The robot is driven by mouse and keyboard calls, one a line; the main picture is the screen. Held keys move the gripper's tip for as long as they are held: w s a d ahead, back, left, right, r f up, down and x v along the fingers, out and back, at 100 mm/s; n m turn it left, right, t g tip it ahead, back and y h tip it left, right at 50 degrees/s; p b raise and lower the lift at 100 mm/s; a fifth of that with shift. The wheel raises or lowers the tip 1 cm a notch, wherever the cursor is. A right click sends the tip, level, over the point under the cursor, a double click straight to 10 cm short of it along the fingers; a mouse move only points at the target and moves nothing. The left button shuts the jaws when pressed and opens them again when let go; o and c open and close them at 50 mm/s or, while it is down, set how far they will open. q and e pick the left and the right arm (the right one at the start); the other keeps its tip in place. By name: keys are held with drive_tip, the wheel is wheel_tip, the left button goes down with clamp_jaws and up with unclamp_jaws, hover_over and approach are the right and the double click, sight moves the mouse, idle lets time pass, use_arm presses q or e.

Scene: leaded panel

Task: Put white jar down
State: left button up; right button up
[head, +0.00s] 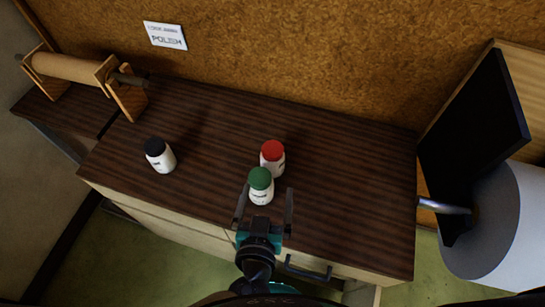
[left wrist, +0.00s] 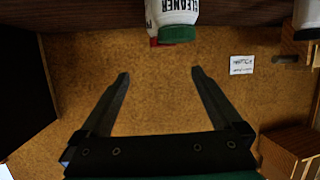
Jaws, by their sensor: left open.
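Three white jars stand upright on the dark wooden cabinet top (head: 345,200). The green-lidded jar (head: 261,188) is nearest my left gripper (head: 265,191), which is open and empty. In the head view its fingers show on either side of this jar. In the left wrist view, upside down, the jar (left wrist: 172,12) reads "CLEANER" and sits past the fingertips of the gripper (left wrist: 160,73). The red-lidded jar (head: 272,157) stands just behind, partly hidden. The black-lidded jar (head: 159,156) stands apart at the left. My right gripper is not in view.
A paper roll on a wooden holder (head: 70,68) is at the back left. A dark panel (head: 473,145) and a grey-white cylinder (head: 490,225) are at the right. A label (head: 166,36) is on the cork wall (head: 290,60). The top's right part is clear.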

use_arm(q)
drive_tip(key=b, duration=0.8)
approach(272, 152)
drive_tip(key=x, duration=0.4)
drive_tip(key=shift+s+f, duration=0.1)
drive_tip(key=shift+f, duration=0.25)
drive_tip(key=shift+w+d, duration=0.1)
drive_tip(key=shift+w, duration=0.1)
drive_tip(key=b+x, duration=0.4)
drive_tip(key=b, duration=0.1)
drive_tip(key=shift+w, duration=0.2)
drive_tip(key=shift+w+b, duration=0.4)
drive_tip(key=shift+b, duration=0.25)
drive_tip(key=shift+c, duration=1)
drive_tip(key=c, duration=0.6)
clamp_jaws()
drive_tip(key=shift+r, duration=0.1)
